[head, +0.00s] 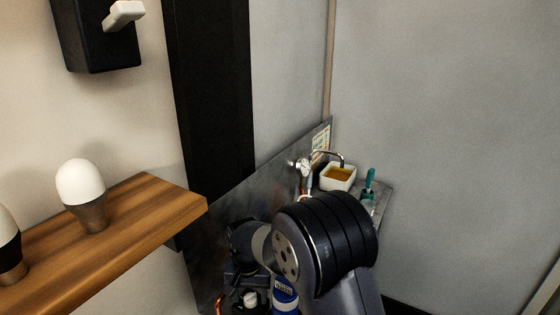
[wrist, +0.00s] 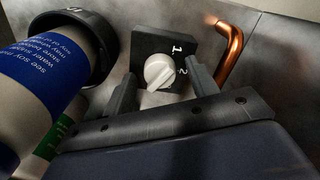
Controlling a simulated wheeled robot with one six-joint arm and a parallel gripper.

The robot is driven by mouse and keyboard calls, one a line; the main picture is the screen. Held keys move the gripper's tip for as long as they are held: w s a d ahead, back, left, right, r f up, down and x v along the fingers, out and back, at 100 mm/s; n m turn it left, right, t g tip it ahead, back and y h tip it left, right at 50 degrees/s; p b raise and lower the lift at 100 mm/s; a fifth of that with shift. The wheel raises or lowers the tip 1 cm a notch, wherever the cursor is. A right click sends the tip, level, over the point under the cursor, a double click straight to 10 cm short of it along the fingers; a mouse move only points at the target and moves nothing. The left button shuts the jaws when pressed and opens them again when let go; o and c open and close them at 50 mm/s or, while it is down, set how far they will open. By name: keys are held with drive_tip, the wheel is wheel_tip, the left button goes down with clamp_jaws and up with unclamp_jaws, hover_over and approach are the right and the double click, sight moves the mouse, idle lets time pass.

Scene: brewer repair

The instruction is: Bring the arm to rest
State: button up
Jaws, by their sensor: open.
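My gripper (wrist: 163,92) is open in the wrist view, with its two dark fingers apart. Between and beyond the fingers is a white rotary knob (wrist: 158,71) on a black plate marked 1 and 2. I cannot tell whether the fingers touch the knob. The pointer of the knob aims down and left in that view. In the head view my arm (head: 325,245) is bent low in front of the metal panel, and the white knob (head: 251,299) shows below it. My fingers are mostly hidden there.
A blue-labelled cylinder (wrist: 45,75) stands close on the left in the wrist view, and a copper pipe (wrist: 231,55) on the right. In the head view a white cup (head: 338,178) of brown liquid sits under a spout. A wooden shelf (head: 140,205) with bulbs juts out left.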

drive_tip(key=m+p, duration=0.1)
drive_tip(key=m, duration=0.3)
wheel_tip(320, 180, up, 11)
drive_tip(key=b, duration=0.1)
idle(0.3)
